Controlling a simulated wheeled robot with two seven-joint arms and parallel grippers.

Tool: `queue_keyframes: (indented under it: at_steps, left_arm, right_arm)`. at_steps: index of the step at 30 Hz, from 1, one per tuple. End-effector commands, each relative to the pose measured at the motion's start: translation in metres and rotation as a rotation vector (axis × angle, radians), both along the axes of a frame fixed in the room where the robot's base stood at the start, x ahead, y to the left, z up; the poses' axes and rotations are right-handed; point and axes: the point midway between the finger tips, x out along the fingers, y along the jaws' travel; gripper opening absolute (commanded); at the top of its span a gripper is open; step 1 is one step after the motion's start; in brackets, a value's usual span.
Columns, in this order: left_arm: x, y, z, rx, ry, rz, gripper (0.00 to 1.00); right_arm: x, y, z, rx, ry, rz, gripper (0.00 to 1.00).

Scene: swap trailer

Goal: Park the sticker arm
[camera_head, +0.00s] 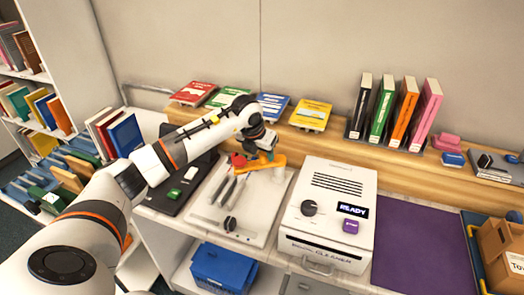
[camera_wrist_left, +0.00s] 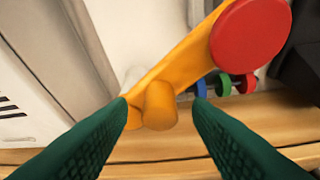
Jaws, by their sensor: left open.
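The orange sticker arm (camera_head: 279,161) is on the white station panel (camera_head: 212,216) left of the cleaner. A round red cap (camera_head: 238,160) is at its left end. In the left wrist view the orange bar (camera_wrist_left: 185,62) runs from the red disc (camera_wrist_left: 250,33) down to a short orange peg (camera_wrist_left: 160,106) at its end. My left gripper (camera_head: 266,150) is over that end from above. Its green fingers are open, one on each side of the peg, with visible gaps. Whether the fingers touch the bar cannot be told. My right gripper is not in view.
The white cleaner (camera_head: 335,205) with a READY display stands just right of the arm. Several tools lie on the panel. A black tray (camera_head: 165,198) is left. Books (camera_head: 312,115) line the wooden ledge behind. A purple mat (camera_head: 420,245) is clear at right.

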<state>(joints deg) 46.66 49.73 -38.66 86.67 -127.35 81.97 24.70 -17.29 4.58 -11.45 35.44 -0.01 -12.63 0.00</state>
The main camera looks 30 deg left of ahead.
Motion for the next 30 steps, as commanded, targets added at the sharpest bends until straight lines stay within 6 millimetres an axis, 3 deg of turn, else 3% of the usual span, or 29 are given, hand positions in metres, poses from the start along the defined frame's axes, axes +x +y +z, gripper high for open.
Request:
queue_keyframes:
  at_steps: [11,19,30]
  left_arm:
    - [0.0021,0.0000,-0.0058,0.000,-0.001,0.000,0.46]
    - [0.0021,0.0000,-0.0054,0.000,-0.001,0.000,0.01]
    - [0.0063,0.0023,-0.0057,0.000,-0.002,0.014,0.00]
  right_arm:
    - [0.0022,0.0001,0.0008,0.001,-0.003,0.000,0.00]
    - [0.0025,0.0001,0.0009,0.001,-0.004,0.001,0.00]
    - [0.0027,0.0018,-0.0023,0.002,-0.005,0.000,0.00]
